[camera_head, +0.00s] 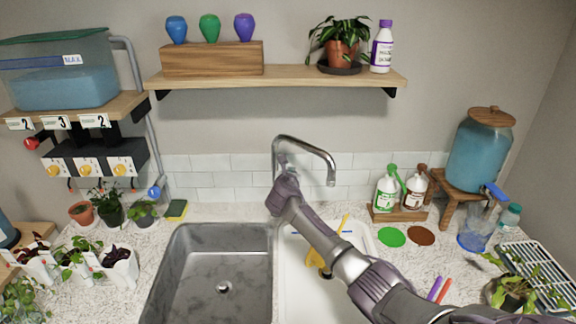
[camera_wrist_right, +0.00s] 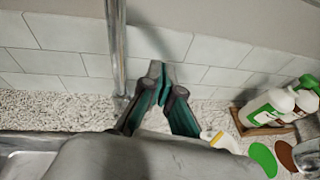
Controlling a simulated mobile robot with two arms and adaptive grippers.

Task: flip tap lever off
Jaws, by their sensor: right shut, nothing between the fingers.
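The chrome tap (camera_head: 318,152) stands behind the sink, its curved spout reaching over to the right. In the right wrist view its upright pipe (camera_wrist_right: 116,45) is to the left of my fingers. My right gripper (camera_head: 283,163) is at the tap's upright part, in front of it in the head view. Its fingers (camera_wrist_right: 158,72) are shut with nothing between them. I cannot make out the tap lever; my gripper covers the tap's lower part in the head view. Whether the fingers touch the tap is unclear. My left gripper is not in view.
A grey sink basin (camera_head: 207,262) lies left of a white basin (camera_head: 365,240), which my right arm crosses. A shelf (camera_head: 290,77) hangs above the tap. Tiles close off the back.

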